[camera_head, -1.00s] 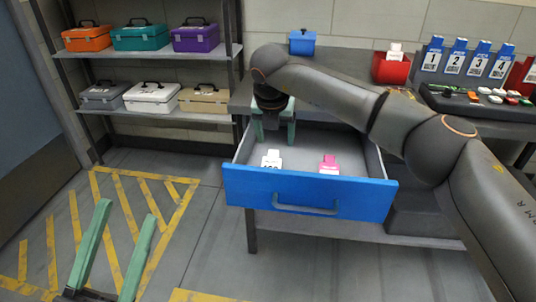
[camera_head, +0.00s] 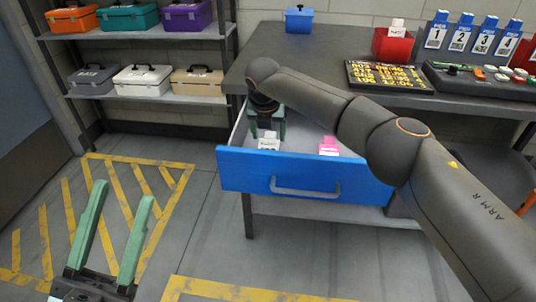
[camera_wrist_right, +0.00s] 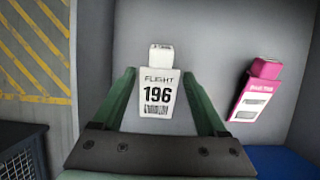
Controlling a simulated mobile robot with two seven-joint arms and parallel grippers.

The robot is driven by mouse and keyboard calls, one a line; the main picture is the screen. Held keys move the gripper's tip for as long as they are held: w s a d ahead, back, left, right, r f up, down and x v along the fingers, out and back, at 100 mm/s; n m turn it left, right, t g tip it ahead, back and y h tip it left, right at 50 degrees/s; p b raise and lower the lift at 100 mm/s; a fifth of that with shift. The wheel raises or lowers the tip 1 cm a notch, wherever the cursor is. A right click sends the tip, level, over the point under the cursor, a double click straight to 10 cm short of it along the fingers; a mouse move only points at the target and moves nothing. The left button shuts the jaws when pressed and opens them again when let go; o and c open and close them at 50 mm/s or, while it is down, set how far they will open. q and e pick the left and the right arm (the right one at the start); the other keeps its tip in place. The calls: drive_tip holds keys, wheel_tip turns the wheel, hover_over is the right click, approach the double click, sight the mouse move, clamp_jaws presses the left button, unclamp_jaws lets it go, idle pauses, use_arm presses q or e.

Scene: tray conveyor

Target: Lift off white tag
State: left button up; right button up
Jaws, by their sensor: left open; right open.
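The white tag (camera_head: 268,145) stands in the open blue drawer, near its left side. In the right wrist view the white tag (camera_wrist_right: 157,92) reads "FLIGHT 196" with a barcode and has a white block at its top. My right gripper (camera_head: 267,125) reaches down into the drawer at the tag. In the right wrist view its green fingers (camera_wrist_right: 160,85) are open, one on each side of the tag, with small gaps. My left gripper (camera_head: 122,190) is open and empty over the floor at the lower left.
A pink tag (camera_head: 328,146) lies to the right in the blue drawer (camera_head: 240,172); it also shows in the right wrist view (camera_wrist_right: 252,97). The desk (camera_head: 300,58) holds a red bin (camera_head: 392,46), a display board (camera_head: 388,75) and numbered blue holders (camera_head: 460,38). Shelves with cases stand at left.

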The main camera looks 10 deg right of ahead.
sight(269, 141)
drive_tip(key=shift+b+x, duration=0.3)
drive_tip(key=shift+x, duration=1.05)
drive_tip(key=shift+c, duration=0.2)
drive_tip(key=c, duration=1)
drive_tip(key=shift+o, duration=0.2)
wheel_tip(269, 141, up, 10)
drive_tip(key=p, duration=0.3)
